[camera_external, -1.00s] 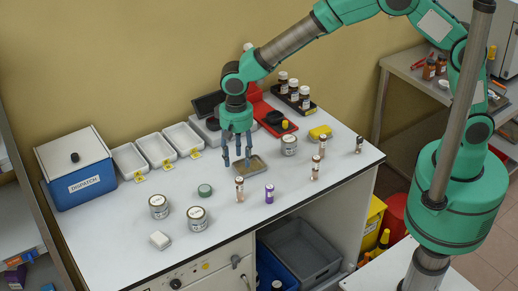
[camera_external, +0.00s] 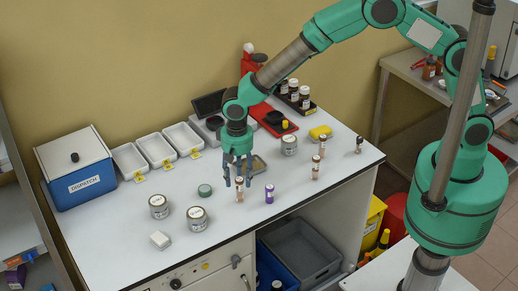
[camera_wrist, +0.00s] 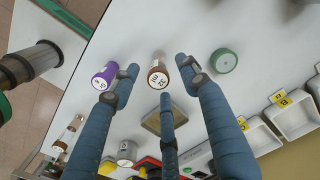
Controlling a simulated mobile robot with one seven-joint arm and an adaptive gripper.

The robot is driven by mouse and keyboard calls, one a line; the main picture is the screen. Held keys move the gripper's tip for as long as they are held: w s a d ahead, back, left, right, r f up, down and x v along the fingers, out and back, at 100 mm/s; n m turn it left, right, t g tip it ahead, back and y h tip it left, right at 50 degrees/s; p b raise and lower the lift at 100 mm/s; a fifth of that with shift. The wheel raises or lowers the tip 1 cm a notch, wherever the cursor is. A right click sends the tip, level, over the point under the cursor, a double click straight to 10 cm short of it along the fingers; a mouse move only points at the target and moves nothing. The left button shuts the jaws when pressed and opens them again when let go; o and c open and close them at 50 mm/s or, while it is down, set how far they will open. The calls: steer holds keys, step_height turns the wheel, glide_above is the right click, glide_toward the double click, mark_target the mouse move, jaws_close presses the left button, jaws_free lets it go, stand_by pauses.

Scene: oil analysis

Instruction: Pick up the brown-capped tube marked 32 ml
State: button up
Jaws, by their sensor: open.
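A brown-capped tube (camera_wrist: 157,75) stands upright on the white bench; its cap label appears to read 32 ml in the wrist view. In the external view this tube (camera_external: 240,193) is partly hidden by the fingers. My gripper (camera_external: 238,180) points down over it, three blue fingers spread and open. In the wrist view the tube's cap sits between the two outer fingertips, with the third finger below it in the picture. I see no clear contact, and the gripper holds nothing.
Other small tubes (camera_external: 316,168) stand farther right. A shallow tray (camera_external: 259,165) lies behind the gripper. A green disc (camera_external: 205,190) and labelled tins (camera_external: 197,219) are to the left.

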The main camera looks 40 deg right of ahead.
mark_target(240, 187)
steer(key=shift+d+f, duration=0.15)
steer(key=shift+f, duration=2.45)
jaws_close()
